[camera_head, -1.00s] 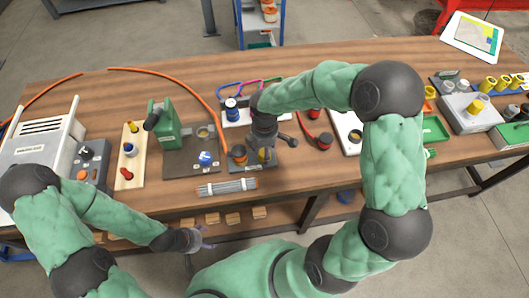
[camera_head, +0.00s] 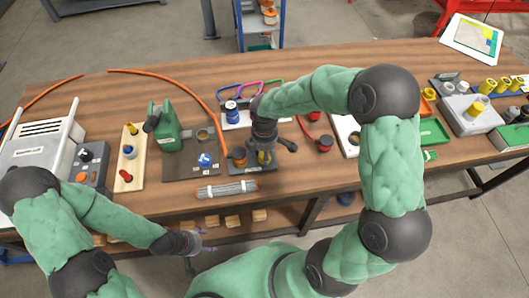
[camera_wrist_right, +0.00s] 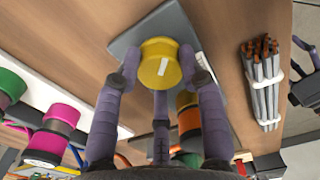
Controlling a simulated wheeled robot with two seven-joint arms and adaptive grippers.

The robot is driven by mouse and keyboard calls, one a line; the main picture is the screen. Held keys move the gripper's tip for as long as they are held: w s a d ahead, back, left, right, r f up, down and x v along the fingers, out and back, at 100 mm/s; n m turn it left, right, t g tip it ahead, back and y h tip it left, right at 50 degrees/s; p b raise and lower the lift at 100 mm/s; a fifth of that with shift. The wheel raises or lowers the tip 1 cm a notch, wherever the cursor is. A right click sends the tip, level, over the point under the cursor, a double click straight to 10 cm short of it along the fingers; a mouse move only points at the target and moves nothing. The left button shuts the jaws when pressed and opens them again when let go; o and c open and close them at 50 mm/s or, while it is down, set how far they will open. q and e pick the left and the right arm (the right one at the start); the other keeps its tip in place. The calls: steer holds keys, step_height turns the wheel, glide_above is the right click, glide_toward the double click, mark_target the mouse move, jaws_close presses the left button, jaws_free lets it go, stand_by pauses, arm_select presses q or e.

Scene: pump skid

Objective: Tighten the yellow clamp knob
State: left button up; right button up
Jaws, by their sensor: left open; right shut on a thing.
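The yellow clamp knob (camera_wrist_right: 160,63) is round, with a white mark on its face, over a grey plate (camera_wrist_right: 125,42) in the right wrist view. My right gripper (camera_wrist_right: 158,80) has its fingers around the knob's sides and is shut on it. In the head view the knob (camera_head: 264,158) shows only in part beneath my right gripper (camera_head: 266,150), near the front of the bench. My left gripper (camera_head: 205,241) is open and empty, low in front of the bench edge and well away from the knob.
An orange-and-dark knob (camera_head: 238,157) stands just left of the yellow one. A bundle of grey rods (camera_head: 226,188) lies in front. An orange hose (camera_head: 190,90) curves behind.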

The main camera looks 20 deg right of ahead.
steer(key=m, duration=0.8)
steer(key=shift+f, duration=0.1)
steer(key=m, duration=0.5)
steer(key=shift+b, duration=0.4)
steer(key=shift+m+b, duration=0.4)
steer(key=shift+m, duration=1.9)
steer(key=shift+s, duration=0.1)
steer(key=o, duration=1.1)
steer(key=shift+o, duration=0.2)
